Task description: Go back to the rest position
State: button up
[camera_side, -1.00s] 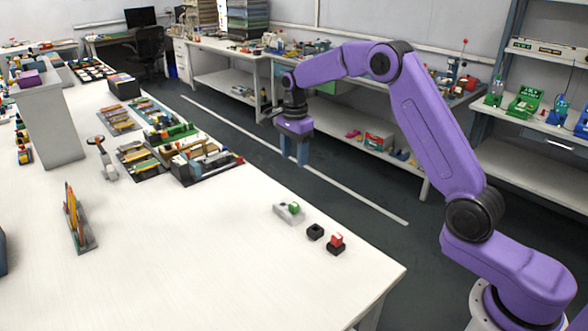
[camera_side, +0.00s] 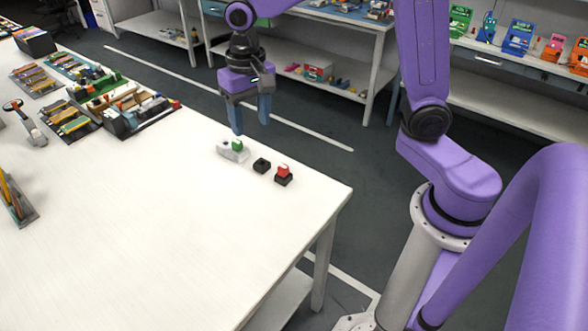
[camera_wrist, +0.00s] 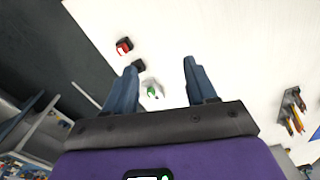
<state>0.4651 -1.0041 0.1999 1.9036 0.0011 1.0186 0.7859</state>
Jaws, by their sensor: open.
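My gripper (camera_side: 250,126) hangs with its blue fingers pointing down and spread apart, with nothing between them. It appears above the far table edge in the side view, close in the picture to a white block with a green top (camera_side: 229,153). In the wrist view my gripper (camera_wrist: 161,66) also shows apart and empty, with the white and green block (camera_wrist: 151,91) lying between the fingers in the picture but below them. The exact height above the table cannot be told.
A small black block (camera_side: 261,166) and a black block with a red top (camera_side: 284,177) stand beside the white one on the white table (camera_side: 150,230). Boards with coloured parts (camera_side: 140,112) lie at the far left. The table's middle is clear.

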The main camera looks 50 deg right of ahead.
jog(key=s+d+f+n, duration=0.1)
jog(key=s+d+n, duration=0.2)
jog(key=s+n, duration=0.4)
jog(key=s+d+n, duration=0.2)
jog(key=s+n, duration=0.6)
jog(key=s, duration=0.9)
jog(key=shift+d+f, duration=0.4)
